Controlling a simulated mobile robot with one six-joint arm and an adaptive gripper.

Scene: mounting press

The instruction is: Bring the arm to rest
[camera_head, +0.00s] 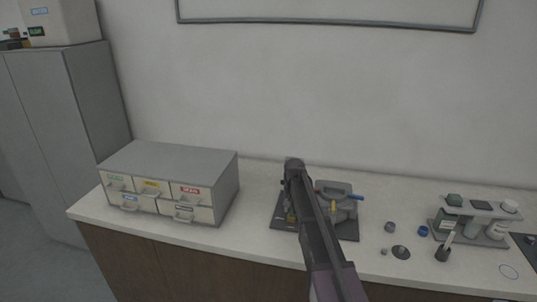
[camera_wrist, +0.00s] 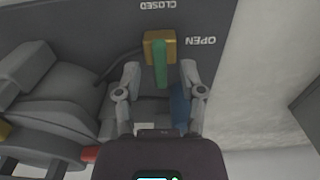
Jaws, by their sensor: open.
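My gripper (camera_wrist: 160,68) is open in the wrist view, one finger on each side of a green valve lever (camera_wrist: 160,65) on a brass-coloured block (camera_wrist: 150,47). I cannot tell whether the fingers touch the lever. The dark base plate (camera_wrist: 85,25) carries the words CLOSED and OPEN, upside down in this view. The grey mounting press (camera_wrist: 50,110) fills the left side. In the head view my arm (camera_head: 318,235) reaches over the bench to the press (camera_head: 342,192) and hides part of it. The gripper is not clear there.
The bench (camera_head: 255,235) holds a grey drawer cabinet (camera_head: 180,160) at left. A wall with a framed board rises behind. Bare bench lies between cabinet and press.

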